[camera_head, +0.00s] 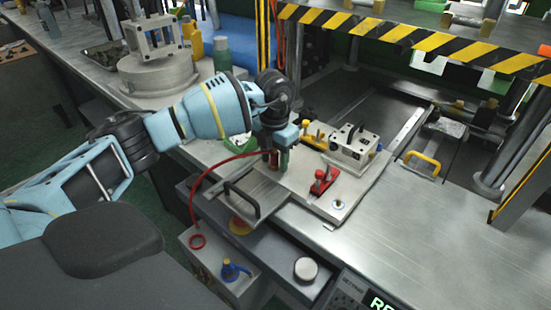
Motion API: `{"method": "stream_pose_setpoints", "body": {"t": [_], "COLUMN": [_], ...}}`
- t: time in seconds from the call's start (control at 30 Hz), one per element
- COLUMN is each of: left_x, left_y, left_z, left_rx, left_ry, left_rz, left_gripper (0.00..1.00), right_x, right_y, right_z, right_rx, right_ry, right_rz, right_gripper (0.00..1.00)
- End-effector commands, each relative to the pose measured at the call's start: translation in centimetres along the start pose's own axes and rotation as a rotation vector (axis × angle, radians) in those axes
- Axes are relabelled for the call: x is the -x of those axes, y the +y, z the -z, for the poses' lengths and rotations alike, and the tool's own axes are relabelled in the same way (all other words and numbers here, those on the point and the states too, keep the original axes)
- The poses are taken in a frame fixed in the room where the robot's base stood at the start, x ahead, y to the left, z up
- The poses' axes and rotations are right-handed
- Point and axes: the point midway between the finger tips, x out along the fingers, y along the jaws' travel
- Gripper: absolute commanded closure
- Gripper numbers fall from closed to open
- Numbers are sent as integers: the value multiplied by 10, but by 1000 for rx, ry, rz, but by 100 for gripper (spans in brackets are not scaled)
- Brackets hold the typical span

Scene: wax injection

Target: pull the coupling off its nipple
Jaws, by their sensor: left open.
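My left gripper (276,158) points down over the left side of a pale fixture plate (300,182). It is open, with its fingers around or just in front of a small upright part with red and green on it. A red hose (218,165) arcs from a red ring on the grey box below up to this spot. The coupling and its nipple are too small and too covered by my fingers to tell apart. I cannot tell whether the fingers touch them. My right gripper is not in view.
On the plate stand a white block (352,147), a red toggle clamp (323,180) and a yellow part (312,132). A black handle (243,200) rises in front. A blue valve (235,270) sits lower. A black-yellow striped beam (400,32) crosses behind. Bare metal table lies right.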

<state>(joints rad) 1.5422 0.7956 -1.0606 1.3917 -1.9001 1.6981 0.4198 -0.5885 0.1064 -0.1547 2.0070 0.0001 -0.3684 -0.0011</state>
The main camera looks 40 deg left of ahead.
Motion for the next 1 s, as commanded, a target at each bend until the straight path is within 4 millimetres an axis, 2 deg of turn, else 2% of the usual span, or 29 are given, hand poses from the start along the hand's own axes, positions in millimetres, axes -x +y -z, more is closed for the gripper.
{"method": "stream_pose_setpoints", "body": {"t": [0.5,1.0], "left_x": [0,0], "left_y": [0,0], "left_z": [0,0], "left_rx": [0,-1], "left_ry": [0,0], "left_rz": [0,-1], "left_gripper": [54,54], "right_x": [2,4], "right_y": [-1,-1], "right_z": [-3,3], "right_rx": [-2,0], "right_ry": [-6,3], "right_rz": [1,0], "right_gripper": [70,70]}}
